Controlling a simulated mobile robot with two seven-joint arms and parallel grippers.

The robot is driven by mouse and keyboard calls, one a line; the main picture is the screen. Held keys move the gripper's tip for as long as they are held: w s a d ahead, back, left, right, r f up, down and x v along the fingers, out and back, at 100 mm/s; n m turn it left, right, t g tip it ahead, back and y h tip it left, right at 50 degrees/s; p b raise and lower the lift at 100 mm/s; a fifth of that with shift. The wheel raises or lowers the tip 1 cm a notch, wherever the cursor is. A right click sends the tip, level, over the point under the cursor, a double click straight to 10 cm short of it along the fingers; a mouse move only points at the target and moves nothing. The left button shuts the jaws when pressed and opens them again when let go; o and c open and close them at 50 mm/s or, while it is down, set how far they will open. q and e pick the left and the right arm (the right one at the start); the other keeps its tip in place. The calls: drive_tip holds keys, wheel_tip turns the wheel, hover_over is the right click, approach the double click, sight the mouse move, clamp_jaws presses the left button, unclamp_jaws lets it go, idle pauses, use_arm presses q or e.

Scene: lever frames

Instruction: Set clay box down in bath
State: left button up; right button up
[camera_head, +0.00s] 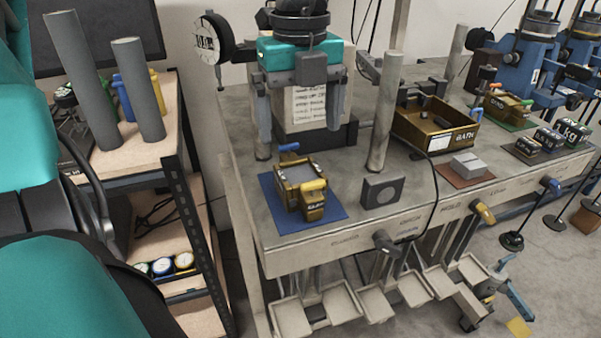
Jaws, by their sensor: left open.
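A brass box (303,189), with a grey top, a yellow knob and a front label too small to read surely, sits on a blue mat (332,212) at the bench's front left. It appears to be the clay box. The bath (437,137), an open brass tray labelled BATH, stands right of it, beyond a grey post. My left gripper (300,133), teal with grey fingers, is open and empty. It hangs behind and above the brass box, apart from it, in front of a pale block with writing. My right gripper is not in view.
A grey post (385,112) rises between box and bath. A dark square block (382,190) sits near the front edge. A grey block lies on a brown mat (473,179). Another brass box (503,103) and several weights stand right. A black cable crosses the front edge.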

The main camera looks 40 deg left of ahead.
sight(300, 175)
use_arm(q)
drive_tip(key=shift+f, duration=0.55)
wheel_tip(300, 175, down, 7)
drive_tip(key=b, duration=0.5)
drive_tip(key=shift+f, duration=0.15)
drive_tip(key=shift+f+b, duration=0.4)
drive_tip(key=shift+b, duration=0.3)
drive_tip(key=shift+f+b, duration=0.25)
drive_tip(key=shift+b, duration=0.05)
drive_tip(key=shift+f+b, duration=0.4)
drive_tip(key=shift+b, duration=0.05)
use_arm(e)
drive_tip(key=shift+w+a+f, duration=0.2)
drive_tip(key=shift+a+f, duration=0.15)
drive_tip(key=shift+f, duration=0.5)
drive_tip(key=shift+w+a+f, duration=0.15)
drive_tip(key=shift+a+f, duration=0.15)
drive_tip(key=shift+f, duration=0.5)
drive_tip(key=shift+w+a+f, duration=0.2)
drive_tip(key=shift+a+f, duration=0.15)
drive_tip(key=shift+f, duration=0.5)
use_arm(q)
drive_tip(key=shift+c, duration=0.2)
drive_tip(key=c, duration=1.1)
drive_tip(key=shift+r+p, duration=2.2)
drive_tip(key=shift+r, duration=1.65)
drive_tip(key=shift+c, duration=0.2)
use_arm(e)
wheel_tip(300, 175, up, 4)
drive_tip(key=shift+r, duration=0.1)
